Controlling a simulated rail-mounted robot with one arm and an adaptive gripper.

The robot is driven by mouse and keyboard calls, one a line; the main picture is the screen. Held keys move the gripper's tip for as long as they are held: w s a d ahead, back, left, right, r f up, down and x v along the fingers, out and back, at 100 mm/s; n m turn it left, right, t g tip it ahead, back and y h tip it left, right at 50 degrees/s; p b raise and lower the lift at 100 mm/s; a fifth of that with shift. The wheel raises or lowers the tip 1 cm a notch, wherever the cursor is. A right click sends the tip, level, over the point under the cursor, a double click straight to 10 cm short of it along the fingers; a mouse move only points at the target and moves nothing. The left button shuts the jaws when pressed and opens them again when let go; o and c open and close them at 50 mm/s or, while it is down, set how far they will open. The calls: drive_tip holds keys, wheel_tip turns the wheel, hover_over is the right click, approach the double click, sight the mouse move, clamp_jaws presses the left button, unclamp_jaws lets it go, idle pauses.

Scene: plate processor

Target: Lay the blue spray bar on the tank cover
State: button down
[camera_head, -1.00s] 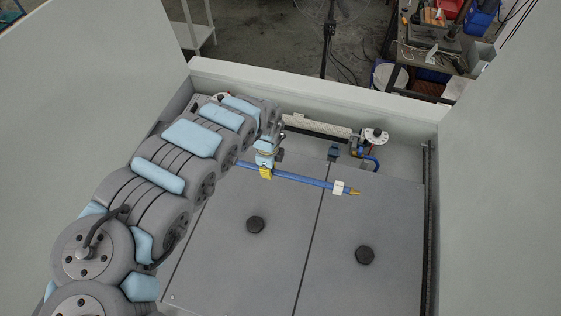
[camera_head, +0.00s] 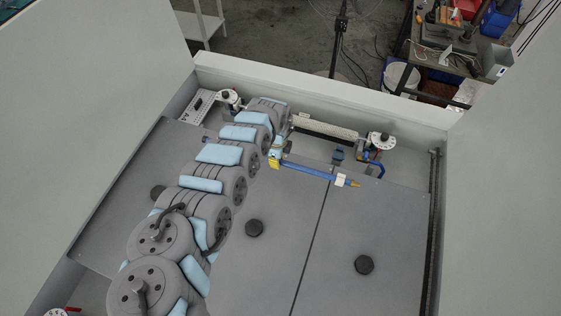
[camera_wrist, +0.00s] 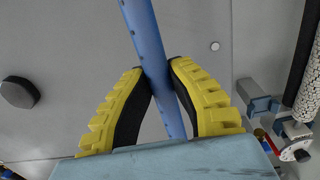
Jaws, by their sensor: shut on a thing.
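The blue spray bar (camera_head: 315,173) is a thin blue tube with a white block and a brass-coloured tip at its right end. My gripper (camera_head: 274,158) is shut on it near its left part in the head view. In the wrist view the yellow-and-black fingers (camera_wrist: 160,85) close on both sides of the bar (camera_wrist: 146,35). The grey tank cover (camera_head: 285,270) is made of flat panels with round black knobs. The bar is above the back part of the cover; whether it touches cannot be told.
Along the back lie a perforated white tube (camera_head: 325,127), a round white dial valve (camera_head: 381,141) with a blue hose and a bracket (camera_head: 338,156). Another valve (camera_head: 229,97) is at back left. High pale walls enclose the tank. The cover's front is clear.

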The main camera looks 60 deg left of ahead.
drive_tip(key=shift+w+a+f+b, duration=0.25)
drive_tip(key=shift+f+b, duration=0.2)
drive_tip(key=shift+f, duration=0.1)
drive_tip(key=shift+w+a+f+b, duration=0.1)
drive_tip(key=shift+f+b, duration=0.25)
drive_tip(key=shift+b, duration=0.1)
drive_tip(key=f+b, duration=0.3)
drive_tip(key=shift+w+a, duration=0.15)
drive_tip(key=shift+a, duration=0.1)
drive_tip(key=shift+f, duration=0.15)
drive_tip(key=c, duration=1.1)
unclamp_jaws()
wheel_tip(320, 180, up, 12)
drive_tip(key=b, duration=0.1)
